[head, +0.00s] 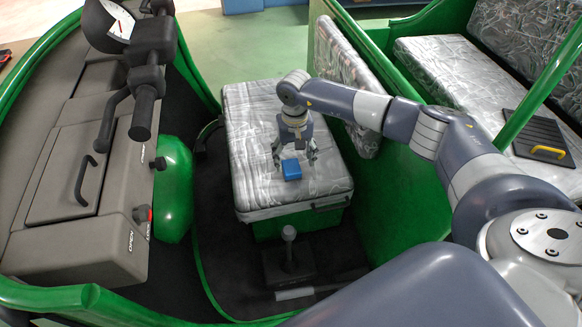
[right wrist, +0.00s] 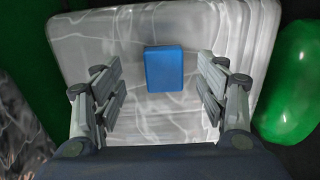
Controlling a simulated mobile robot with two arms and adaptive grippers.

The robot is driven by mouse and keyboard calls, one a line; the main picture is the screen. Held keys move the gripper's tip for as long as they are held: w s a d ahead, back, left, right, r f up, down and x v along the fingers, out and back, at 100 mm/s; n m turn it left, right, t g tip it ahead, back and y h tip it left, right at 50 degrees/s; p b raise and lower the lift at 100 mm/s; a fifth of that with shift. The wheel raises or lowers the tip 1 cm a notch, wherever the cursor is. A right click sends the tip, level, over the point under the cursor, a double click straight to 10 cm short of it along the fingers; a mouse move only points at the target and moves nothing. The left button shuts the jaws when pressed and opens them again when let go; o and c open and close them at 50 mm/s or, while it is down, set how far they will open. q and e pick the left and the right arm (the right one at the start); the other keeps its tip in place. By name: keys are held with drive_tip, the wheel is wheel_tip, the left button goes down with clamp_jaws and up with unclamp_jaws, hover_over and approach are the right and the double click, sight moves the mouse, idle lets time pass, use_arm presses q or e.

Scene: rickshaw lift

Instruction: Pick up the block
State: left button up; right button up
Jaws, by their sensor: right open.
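A small blue block (head: 291,169) lies on the grey patterned seat cushion (head: 255,130) in the middle of the head view. My right gripper (head: 295,160) points down over the cushion, at the block. In the right wrist view, the block (right wrist: 164,69) shows between and a little beyond the two fingers of the gripper (right wrist: 161,105), with a clear gap on each side. The gripper is open and empty. Whether the fingertips are at the block's height is hard to tell. My left gripper is not in view.
A grey console with a handlebar (head: 145,100) stands at the left, beside a green rounded part (head: 172,190). A lever (head: 289,245) rises from the dark floor in front of the seat. A seat back (head: 345,85) stands right of the cushion. A dark board with a yellow handle (head: 540,140) lies on the rear bench.

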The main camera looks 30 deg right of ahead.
sight(293, 170)
drive_tip(key=shift+f, duration=0.35)
drive_tip(key=f, duration=0.1)
drive_tip(key=f+p, duration=0.1)
drive_tip(key=f, duration=0.2)
drive_tip(key=shift+w+a+f, duration=0.1)
drive_tip(key=shift+a+f, duration=0.1)
drive_tip(key=shift+a, duration=0.05)
drive_tip(key=shift+f, duration=0.4)
drive_tip(key=shift+w, duration=0.1)
drive_tip(key=shift+c, duration=0.3)
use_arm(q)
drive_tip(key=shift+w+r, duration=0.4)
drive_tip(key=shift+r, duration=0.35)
use_arm(e)
drive_tip(key=c, duration=1.1)
